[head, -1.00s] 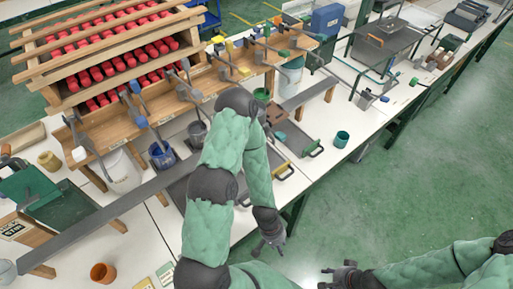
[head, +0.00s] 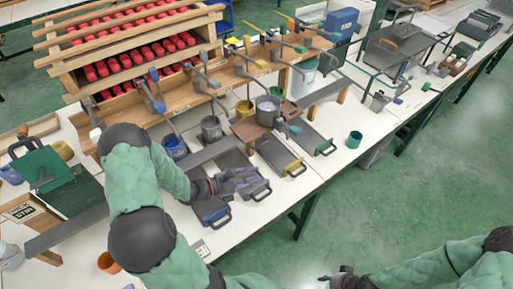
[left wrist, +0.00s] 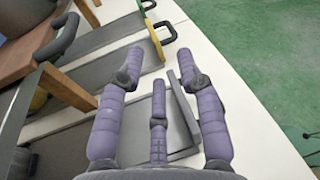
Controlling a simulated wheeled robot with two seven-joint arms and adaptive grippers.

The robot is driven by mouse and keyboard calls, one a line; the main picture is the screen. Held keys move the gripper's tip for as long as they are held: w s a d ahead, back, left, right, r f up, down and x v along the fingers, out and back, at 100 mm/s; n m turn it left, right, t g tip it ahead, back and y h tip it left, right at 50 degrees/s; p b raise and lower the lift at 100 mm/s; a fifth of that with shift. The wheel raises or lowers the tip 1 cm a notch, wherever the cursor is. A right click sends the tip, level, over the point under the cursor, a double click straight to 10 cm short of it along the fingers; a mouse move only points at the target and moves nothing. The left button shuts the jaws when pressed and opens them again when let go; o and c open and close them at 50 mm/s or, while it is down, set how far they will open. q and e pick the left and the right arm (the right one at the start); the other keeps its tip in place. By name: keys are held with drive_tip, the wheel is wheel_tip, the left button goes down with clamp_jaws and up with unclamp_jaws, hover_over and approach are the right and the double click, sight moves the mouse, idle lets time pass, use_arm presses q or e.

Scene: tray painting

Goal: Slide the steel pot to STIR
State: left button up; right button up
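The steel pot (head: 267,112) is a grey round pot with pale contents, standing upright on a brown wooden board (head: 246,131) on the bench. A STIR sign (head: 22,211) stands at the far left by a green machine. My left gripper (head: 245,180) is above the grey trays, in front of and left of the pot, apart from it. In the left wrist view the left gripper (left wrist: 160,70) has its purple fingers spread with nothing between them. The pot is not clearly seen there. My right gripper (head: 342,276) is low at the bottom, off the bench; its fingers are unclear.
A grey rail (head: 68,232) runs along the bench, partly behind my left arm. Blue (head: 174,147), dark grey (head: 211,129) and yellow (head: 244,108) pots stand below the wooden rack.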

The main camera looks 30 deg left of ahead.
sight(261, 144)
use_arm(q)
drive_tip(key=w+a+r+n+t+y, duration=0.1)
drive_tip(key=a+r+n+t+y, duration=0.25)
drive_tip(key=a, duration=0.35)
drive_tip(key=shift+m+h, duration=0.25)
drive_tip(key=shift+h, duration=0.1)
drive_tip(key=b+x, duration=0.2)
drive_tip(key=x, duration=0.9)
drive_tip(key=shift+a+r, duration=0.1)
drive_tip(key=shift+r, duration=0.05)
use_arm(e)
drive_tip(key=f, duration=0.2)
drive_tip(key=shift+w+f, duration=0.35)
drive_tip(key=shift+w, duration=0.05)
use_arm(q)
clamp_jaws()
